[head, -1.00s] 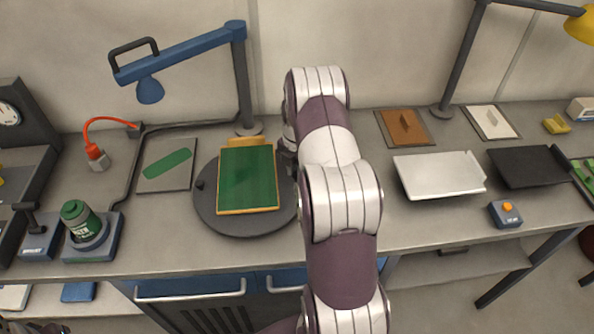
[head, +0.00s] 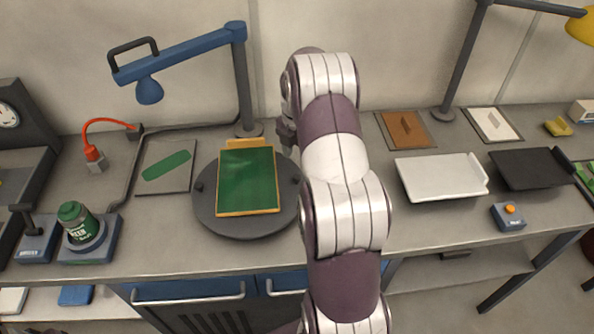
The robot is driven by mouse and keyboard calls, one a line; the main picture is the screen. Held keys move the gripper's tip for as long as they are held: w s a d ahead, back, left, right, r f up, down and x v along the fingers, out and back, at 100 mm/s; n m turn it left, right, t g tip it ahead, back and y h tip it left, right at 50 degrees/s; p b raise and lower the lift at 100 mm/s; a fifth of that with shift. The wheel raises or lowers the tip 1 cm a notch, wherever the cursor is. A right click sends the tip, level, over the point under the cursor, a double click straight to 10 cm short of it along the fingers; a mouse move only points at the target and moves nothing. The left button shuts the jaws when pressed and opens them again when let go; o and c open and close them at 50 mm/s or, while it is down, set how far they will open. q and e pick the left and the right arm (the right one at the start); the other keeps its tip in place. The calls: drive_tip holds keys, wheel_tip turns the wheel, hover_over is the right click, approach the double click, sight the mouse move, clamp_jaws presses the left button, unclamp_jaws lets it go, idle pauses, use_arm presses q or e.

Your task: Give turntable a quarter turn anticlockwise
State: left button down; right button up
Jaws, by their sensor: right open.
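The turntable (head: 240,228) is a dark grey round disc on the bench, left of my right arm. A green board with a yellow-orange edge (head: 248,180) lies on it, with a yellow strip at its back end. A small dark knob (head: 199,187) stands at the disc's left rim. The disc's right edge is partly covered by my arm. My right gripper (head: 287,136) is near the disc's back right edge, above it, partly hidden by my own arm. It is open, and no thing shows between its fingers. My left gripper is not in view.
A blue lamp (head: 185,57) arches over the back left, its post behind the turntable. A green-pad panel (head: 167,167) and a green canister (head: 78,222) are at left. A white tray (head: 438,180), black tray (head: 530,170) and orange-button box (head: 508,216) are at right.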

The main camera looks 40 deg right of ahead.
wheel_tip(320, 180, up, 6)
drive_tip(key=shift+f+p, duration=0.2)
drive_tip(key=shift+p, duration=0.95)
